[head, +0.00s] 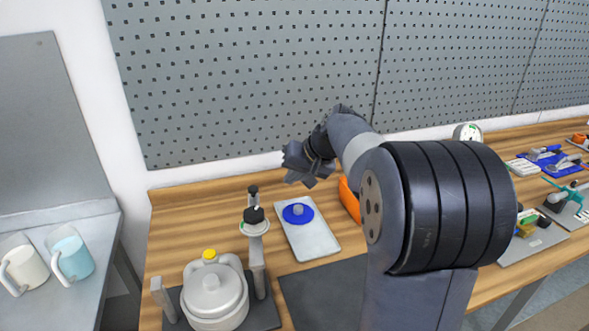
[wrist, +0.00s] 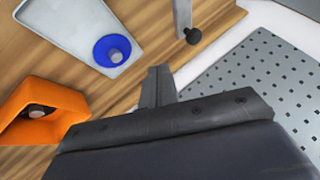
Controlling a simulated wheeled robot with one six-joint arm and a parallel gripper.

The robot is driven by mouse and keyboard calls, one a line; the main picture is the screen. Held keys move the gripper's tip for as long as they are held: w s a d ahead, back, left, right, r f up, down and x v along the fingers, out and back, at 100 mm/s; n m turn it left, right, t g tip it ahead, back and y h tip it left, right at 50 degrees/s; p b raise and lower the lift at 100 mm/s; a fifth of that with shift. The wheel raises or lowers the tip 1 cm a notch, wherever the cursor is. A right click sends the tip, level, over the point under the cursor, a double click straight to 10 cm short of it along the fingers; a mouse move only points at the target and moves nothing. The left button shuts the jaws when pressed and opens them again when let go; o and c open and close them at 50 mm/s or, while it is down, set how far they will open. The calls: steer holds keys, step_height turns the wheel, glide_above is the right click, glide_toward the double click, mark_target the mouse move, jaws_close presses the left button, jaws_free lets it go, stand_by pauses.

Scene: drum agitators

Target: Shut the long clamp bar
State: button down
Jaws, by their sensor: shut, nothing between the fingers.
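The long clamp bar (head: 257,252) stands raised at the right side of a pale round drum (head: 215,295) in the head view. It carries a white disc with a black knob (head: 254,214), and a smaller black end shows above that. The bar is not across the drum lid. In the wrist view a grey bar with a black end (wrist: 192,36) shows at the top, likely the same bar. A short post (head: 162,298) stands at the drum's left. My gripper (head: 296,166) is shut and empty, up and to the right of the bar, apart from it; its fingers show in the wrist view (wrist: 158,84).
A grey tray (head: 315,240) with a blue round piece (head: 298,213) lies right of the bar. An orange block (head: 349,200) sits partly behind my arm. A pegboard wall (head: 250,80) stands behind the bench. Two mugs stand on a separate grey surface at left.

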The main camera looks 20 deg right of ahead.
mark_target(258, 194)
steer(key=w+a+f+p, duration=0.2)
steer(key=w+a+f, duration=0.2)
steer(key=a, duration=0.1)
steer(key=shift+a, duration=0.25)
steer(key=shift+a, duration=0.1)
